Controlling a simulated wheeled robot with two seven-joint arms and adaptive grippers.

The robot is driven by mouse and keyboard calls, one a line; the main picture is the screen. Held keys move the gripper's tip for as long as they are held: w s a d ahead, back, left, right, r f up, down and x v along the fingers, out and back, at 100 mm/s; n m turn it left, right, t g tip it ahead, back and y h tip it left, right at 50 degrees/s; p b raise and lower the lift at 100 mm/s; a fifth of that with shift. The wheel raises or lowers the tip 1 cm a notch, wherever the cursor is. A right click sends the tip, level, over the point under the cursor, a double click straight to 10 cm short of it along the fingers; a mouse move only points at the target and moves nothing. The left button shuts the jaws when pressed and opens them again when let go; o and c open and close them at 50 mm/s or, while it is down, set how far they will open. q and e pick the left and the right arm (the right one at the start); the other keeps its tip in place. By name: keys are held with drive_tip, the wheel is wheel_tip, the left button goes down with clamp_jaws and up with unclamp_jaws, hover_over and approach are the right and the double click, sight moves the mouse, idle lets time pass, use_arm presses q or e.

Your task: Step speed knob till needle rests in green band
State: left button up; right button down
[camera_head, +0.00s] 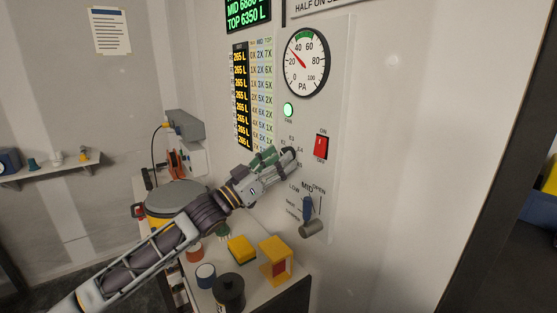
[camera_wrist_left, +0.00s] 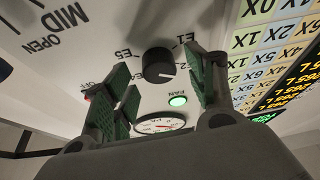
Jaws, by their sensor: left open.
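The round gauge (camera_head: 306,63) marked PA is on the white wall panel, with a green band (camera_head: 304,36) at its top from about 40 to 60. Its red needle (camera_head: 297,57) points up and left, between 20 and 40, outside the band. The black speed knob (camera_wrist_left: 158,66) shows in the left wrist view with E1 and E5 marks around it; in the head view the gripper mostly hides it. My left gripper (camera_head: 288,158) is open at the panel, its green-padded fingers on either side of the knob in the wrist view (camera_wrist_left: 158,78). I cannot tell whether they touch it.
A lit green lamp (camera_head: 288,109) and a red switch (camera_head: 321,147) are close to the gripper. A blue lever (camera_head: 308,208) and a grey cylindrical part (camera_head: 311,229) are below. Yellow blocks (camera_head: 241,249) and a black container (camera_head: 229,292) stand on the bench.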

use_arm(q)
drive_tip(key=shift+w+d, duration=0.1)
drive_tip(key=shift+d, duration=0.05)
use_arm(e)
drive_tip(key=shift+s+d, duration=0.1)
drive_tip(key=shift+d, duration=0.2)
use_arm(q)
drive_tip(key=c, duration=1)
drive_tip(key=shift+m, duration=0.3)
use_arm(e)
drive_tip(key=shift+r, duration=0.2)
use_arm(q)
drive_tip(key=m+g+p, duration=0.2)
drive_tip(key=m, duration=0.3)
drive_tip(key=m+g+h+p, duration=0.1)
drive_tip(key=m+g+p, duration=0.2)
drive_tip(key=m, duration=0.2)
drive_tip(key=m+g+h+p, duration=0.1)
drive_tip(key=m+g+p, duration=0.1)
drive_tip(key=m, duration=0.4)
drive_tip(key=shift+w+a+r+g+p, duration=0.2)
drive_tip(key=shift+w+a+g+p, duration=0.15)
drive_tip(key=shift+p, duration=0.2)
use_arm(e)
drive_tip(key=s+a+r, duration=0.2)
drive_tip(key=a+r, duration=0.3)
drive_tip(key=r, duration=0.2)
drive_tip(key=shift+s+a+r+y, duration=0.2)
drive_tip(key=shift+a+r+y, duration=0.05)
drive_tip(key=shift+a+y, duration=0.05)
